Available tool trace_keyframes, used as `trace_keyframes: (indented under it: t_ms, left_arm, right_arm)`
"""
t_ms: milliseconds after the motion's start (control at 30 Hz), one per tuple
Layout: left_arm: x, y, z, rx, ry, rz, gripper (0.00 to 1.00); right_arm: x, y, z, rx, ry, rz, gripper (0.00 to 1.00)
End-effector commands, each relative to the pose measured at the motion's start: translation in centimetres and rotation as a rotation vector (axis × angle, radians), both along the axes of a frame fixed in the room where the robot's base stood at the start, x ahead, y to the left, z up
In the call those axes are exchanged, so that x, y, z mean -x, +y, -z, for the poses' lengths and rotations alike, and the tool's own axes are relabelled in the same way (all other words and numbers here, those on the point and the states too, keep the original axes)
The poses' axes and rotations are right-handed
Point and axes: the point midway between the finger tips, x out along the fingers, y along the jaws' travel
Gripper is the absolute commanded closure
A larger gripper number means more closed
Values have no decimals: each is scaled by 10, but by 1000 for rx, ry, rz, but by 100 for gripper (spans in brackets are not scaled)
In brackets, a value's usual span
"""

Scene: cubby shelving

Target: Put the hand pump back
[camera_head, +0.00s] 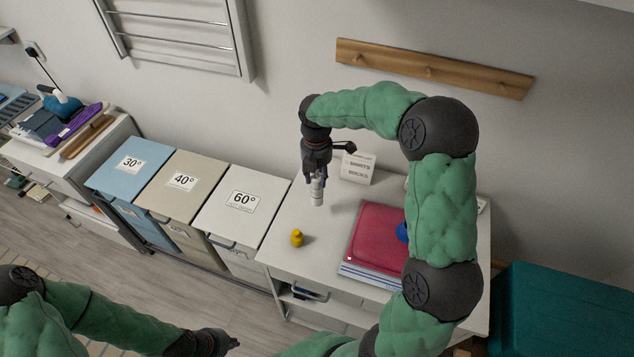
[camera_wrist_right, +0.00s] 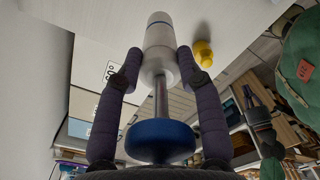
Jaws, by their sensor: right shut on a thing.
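The hand pump is a white cylinder with a metal rod and a blue knob. In the head view its white body (camera_head: 317,194) points down over the white counter (camera_head: 335,225); I cannot tell whether it touches the surface. My right gripper (camera_head: 316,176) is shut on it from above. In the right wrist view the gripper's two fingers (camera_wrist_right: 155,72) clasp the white body (camera_wrist_right: 158,45), with the blue knob (camera_wrist_right: 160,140) nearer the camera. My left gripper (camera_head: 232,343) is low in the head view, empty and away from the counter; its jaw state is unclear.
A folded red cloth (camera_head: 375,238) carries a blue thing (camera_head: 402,232) partly behind my right arm. A small sign (camera_head: 357,168) stands at the back. Lidded bins (camera_head: 240,198) adjoin on the left; a teal box (camera_head: 560,310) is right.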

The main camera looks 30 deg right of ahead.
Motion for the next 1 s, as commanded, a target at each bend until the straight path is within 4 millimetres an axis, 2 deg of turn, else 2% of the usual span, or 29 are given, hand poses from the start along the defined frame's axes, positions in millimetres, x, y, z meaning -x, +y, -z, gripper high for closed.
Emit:
trace_keyframes:
  t_ms: [33,200,433,667,1000]
  left_arm:
    - [0,0,2,0,0,0,100]
    - [0,0,4,0,0,0,100]
    - [0,0,5,0,0,0,100]
    - [0,0,11,0,0,0,100]
    - [0,0,11,0,0,0,100]
  right_arm:
    - [-6,-4,9,0,0,2,100]
    - [-18,-11,24,1,-2,1,100]
    - [-26,-15,34,1,-2,1,100]
    - [-27,-16,65,0,-1,1,100]
    - [-27,-16,68,0,-2,1,100]
